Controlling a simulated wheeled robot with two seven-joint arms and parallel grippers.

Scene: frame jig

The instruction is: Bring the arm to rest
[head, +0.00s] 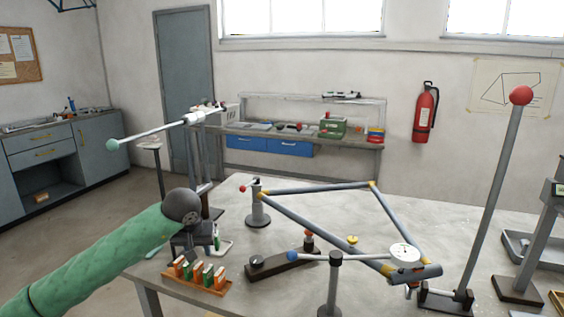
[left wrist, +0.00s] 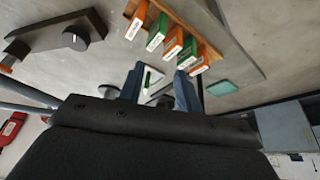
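My left arm (head: 100,255) comes in from the lower left, and its dark wrist ends above the near left part of the table. My left gripper (head: 195,250) is just behind the orange rack (head: 222,291). In the left wrist view its two fingers (left wrist: 160,86) are apart, with nothing held between them. A white holder with a green piece (head: 221,246) stands on the table beside the gripper; it also shows beyond the fingers in the left wrist view (left wrist: 151,77). My right gripper is not in view.
The rack holds several orange and green pieces. A dark block with a knob (head: 280,262) lies to the right. A bicycle-like tube frame (head: 316,234) sits on stands, with a dial gauge (head: 404,254). A tall post with a red ball (head: 521,96) stands right.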

